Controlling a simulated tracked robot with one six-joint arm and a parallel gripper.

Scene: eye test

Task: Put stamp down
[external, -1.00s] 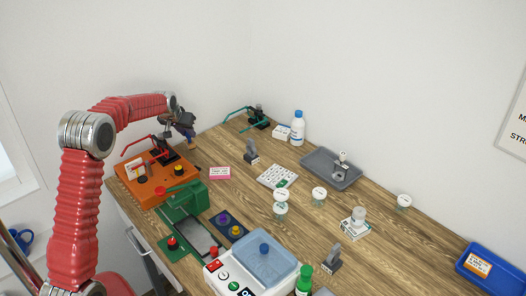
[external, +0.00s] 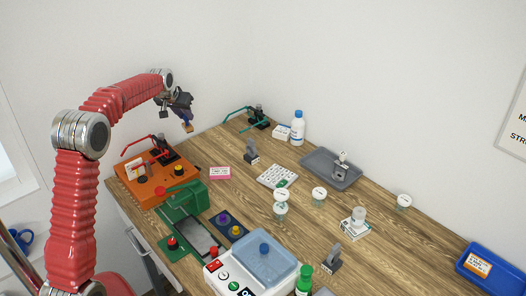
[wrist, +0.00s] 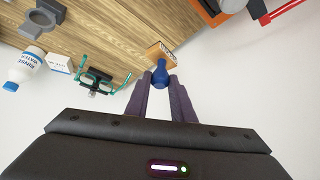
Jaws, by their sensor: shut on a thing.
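The stamp has a blue handle (wrist: 160,75) and a wooden block (wrist: 161,53) with dark print on its edge. In the wrist view my gripper (wrist: 160,95) is shut on the blue handle, with the wooden block beyond the fingertips. In the external view my gripper (external: 182,108) is at the left, in front of the white wall, and the stamp (external: 188,127) hangs from it. The stamp looks held in the air above the far left part of the wooden table (external: 335,221).
An orange unit (external: 185,181) and a green machine (external: 184,199) stand at the table's left. A teal-armed device (external: 257,117), a white bottle (external: 297,128) and a grey tray (external: 318,163) are at the back. A pink pad (external: 220,173) lies near the orange unit. Bare wood shows between them.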

